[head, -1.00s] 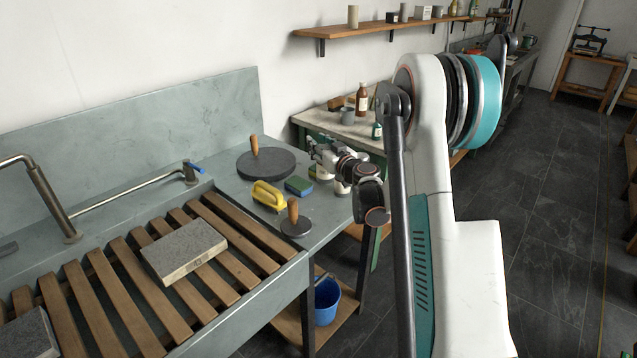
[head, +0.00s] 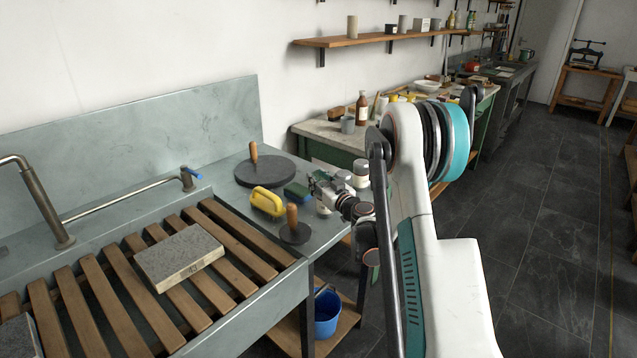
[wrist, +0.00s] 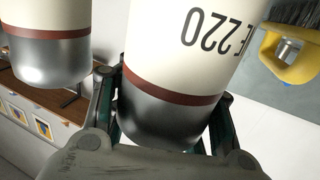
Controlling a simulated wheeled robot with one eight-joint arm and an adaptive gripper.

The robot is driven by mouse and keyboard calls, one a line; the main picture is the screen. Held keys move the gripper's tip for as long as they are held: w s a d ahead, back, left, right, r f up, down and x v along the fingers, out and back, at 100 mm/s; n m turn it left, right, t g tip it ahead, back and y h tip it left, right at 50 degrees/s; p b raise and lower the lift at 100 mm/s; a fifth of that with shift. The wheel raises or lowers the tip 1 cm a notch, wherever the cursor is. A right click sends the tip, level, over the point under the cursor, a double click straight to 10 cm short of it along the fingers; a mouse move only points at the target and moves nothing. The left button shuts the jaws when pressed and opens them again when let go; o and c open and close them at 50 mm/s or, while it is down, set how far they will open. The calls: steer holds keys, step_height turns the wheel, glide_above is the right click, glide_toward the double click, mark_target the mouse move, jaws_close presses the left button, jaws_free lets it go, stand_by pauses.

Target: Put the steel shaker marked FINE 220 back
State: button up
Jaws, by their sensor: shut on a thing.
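The steel shaker marked FINE 220 (wrist: 165,45) fills the middle of the wrist view. It has a cream label, a red-brown band and a bare steel end; only "E220" shows, upside down. My gripper (wrist: 165,115) is shut on it, with a finger at each side of the steel end. A second, similar shaker (wrist: 45,45) stands apart at the left of that view. In the head view my gripper (head: 322,188) is over the bench's right end, beside pale-and-steel shakers (head: 361,172). Whether the held shaker touches the bench is unclear.
A yellow-handled brush (head: 267,201), a blue-green sponge (head: 297,192), a dark disc with a wooden handle (head: 265,171) and a smaller handled disc (head: 294,232) crowd the bench end. A slatted sink with a stone slab (head: 180,256) lies left. A wall shelf (head: 380,38) is behind.

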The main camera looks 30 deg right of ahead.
steer(key=o, duration=1.5)
steer(key=shift+s+d+r+p, duration=0.1)
steer(key=shift+s+p, duration=0.25)
steer(key=shift+s, duration=2.7)
steer(key=shift+s+d+p, duration=0.1)
steer(key=shift+s+p, duration=0.25)
steer(key=shift+s, duration=2.65)
